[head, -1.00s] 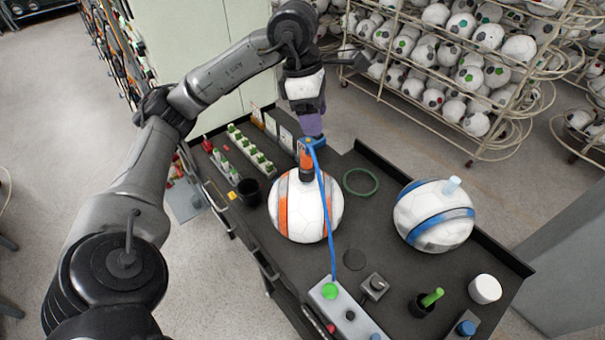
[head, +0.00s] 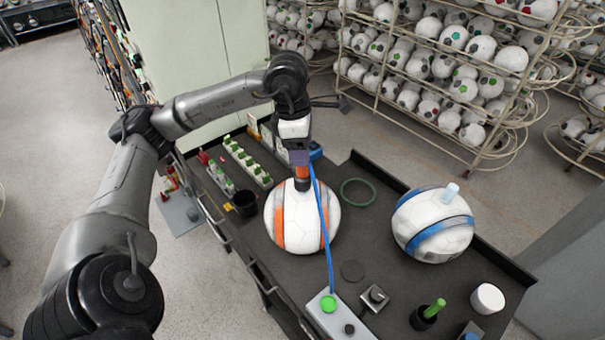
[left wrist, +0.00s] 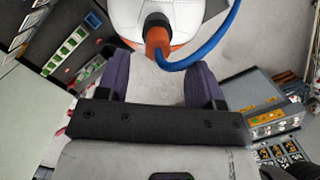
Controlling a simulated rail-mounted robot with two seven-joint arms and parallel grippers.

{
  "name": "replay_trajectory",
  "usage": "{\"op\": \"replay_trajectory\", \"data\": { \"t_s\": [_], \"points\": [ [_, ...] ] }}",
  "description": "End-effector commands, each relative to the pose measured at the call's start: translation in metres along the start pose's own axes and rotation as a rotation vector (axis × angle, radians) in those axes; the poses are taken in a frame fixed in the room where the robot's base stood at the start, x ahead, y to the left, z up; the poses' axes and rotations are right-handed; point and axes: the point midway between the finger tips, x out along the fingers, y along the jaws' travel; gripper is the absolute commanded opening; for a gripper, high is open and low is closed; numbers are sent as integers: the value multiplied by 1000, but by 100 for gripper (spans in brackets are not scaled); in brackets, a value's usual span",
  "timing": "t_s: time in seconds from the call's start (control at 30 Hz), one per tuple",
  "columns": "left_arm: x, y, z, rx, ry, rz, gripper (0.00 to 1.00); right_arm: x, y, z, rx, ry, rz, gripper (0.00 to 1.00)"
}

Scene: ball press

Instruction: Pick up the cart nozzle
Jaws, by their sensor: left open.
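The cart nozzle (head: 302,174) is orange with a dark end and a blue hose. It stands on top of the white ball with orange stripes (head: 298,218). In the left wrist view the nozzle (left wrist: 157,36) shows just beyond the fingertips, roughly midway across the gap, with the blue hose curving off to the right. My left gripper (head: 300,157) has purple fingers and is just above the nozzle in the head view. In the left wrist view my left gripper (left wrist: 160,72) is open and empty. My right gripper is not in view.
A second ball with blue stripes (head: 433,228) sits to the right on the dark cart top (head: 385,272). A ball rack (head: 440,80) is behind.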

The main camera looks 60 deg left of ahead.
Motion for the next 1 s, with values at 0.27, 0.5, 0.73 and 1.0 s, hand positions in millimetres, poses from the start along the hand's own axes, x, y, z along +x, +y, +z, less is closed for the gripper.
{"op": "replay_trajectory", "data": {
  "t_s": [0.27, 0.5, 0.73, 1.0],
  "points": [
    [25, 1, -5, 0, 5, -1, 61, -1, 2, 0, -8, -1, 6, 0],
    [47, 2, -5, 1, 2, -1, 61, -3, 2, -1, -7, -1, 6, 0],
    [50, 2, -5, 1, 1, 0, 61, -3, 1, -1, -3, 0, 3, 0],
    [50, 2, -5, 1, 1, 0, 43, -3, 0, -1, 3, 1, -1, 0]
  ]
}}
